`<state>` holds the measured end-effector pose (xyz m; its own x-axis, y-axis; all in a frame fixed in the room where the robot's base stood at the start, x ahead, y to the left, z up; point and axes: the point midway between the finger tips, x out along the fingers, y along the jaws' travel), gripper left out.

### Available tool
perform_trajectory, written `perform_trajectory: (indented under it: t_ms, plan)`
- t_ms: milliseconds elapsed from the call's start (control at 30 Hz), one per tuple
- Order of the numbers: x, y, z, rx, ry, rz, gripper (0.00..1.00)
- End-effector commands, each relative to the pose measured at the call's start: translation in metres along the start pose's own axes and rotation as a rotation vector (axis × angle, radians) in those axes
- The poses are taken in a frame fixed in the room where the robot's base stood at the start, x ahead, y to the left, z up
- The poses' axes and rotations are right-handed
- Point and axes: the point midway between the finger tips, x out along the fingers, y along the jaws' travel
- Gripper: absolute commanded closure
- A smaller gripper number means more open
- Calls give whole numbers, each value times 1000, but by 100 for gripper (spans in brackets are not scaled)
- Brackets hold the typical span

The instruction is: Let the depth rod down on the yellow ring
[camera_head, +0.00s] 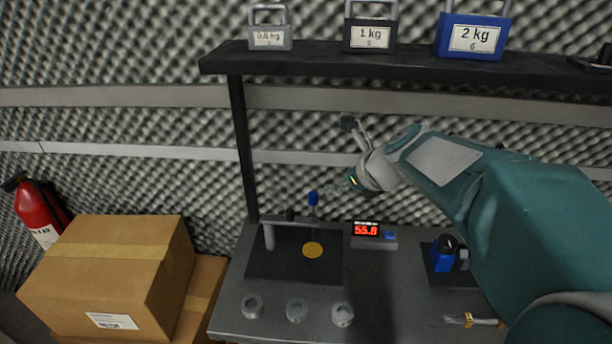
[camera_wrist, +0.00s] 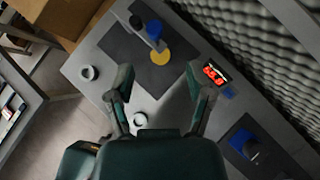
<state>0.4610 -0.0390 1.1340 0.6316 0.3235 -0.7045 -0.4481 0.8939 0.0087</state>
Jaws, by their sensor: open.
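A yellow disc, the yellow ring (camera_head: 313,250), lies flat on a black mat (camera_head: 270,268); it also shows in the wrist view (camera_wrist: 160,57). Behind it stands an upright grey post (camera_head: 269,237) with a dark knob beside it. A blue-topped part (camera_head: 313,198), apparently the depth rod's top, is raised above the back of the ring; it also shows in the wrist view (camera_wrist: 154,29). The rod's lower end is hard to make out. My gripper (camera_wrist: 158,83) is open and empty, its fingers spread wide, apart from the blue top.
A red-digit display (camera_head: 367,232) stands right of the mat. Three grey rings (camera_head: 297,310) lie along the bench front. A blue device (camera_head: 445,255) sits farther right. Labelled weights (camera_head: 370,30) stand on the shelf above. Cardboard boxes (camera_head: 110,270) are at left.

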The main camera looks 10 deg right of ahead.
Motion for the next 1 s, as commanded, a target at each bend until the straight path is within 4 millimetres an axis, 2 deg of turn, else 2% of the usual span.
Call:
perform_trajectory:
  t_ms: [400,533,700,967,1000]
  plan:
    - [71,1,-2,-4,5,6,33]
    - [90,0,-1,-6,3,5,33]
    - [103,1,-1,-6,3,2,33]
    - [104,1,-1,-7,2,1,33]
    - [104,1,-1,-7,2,1,42]
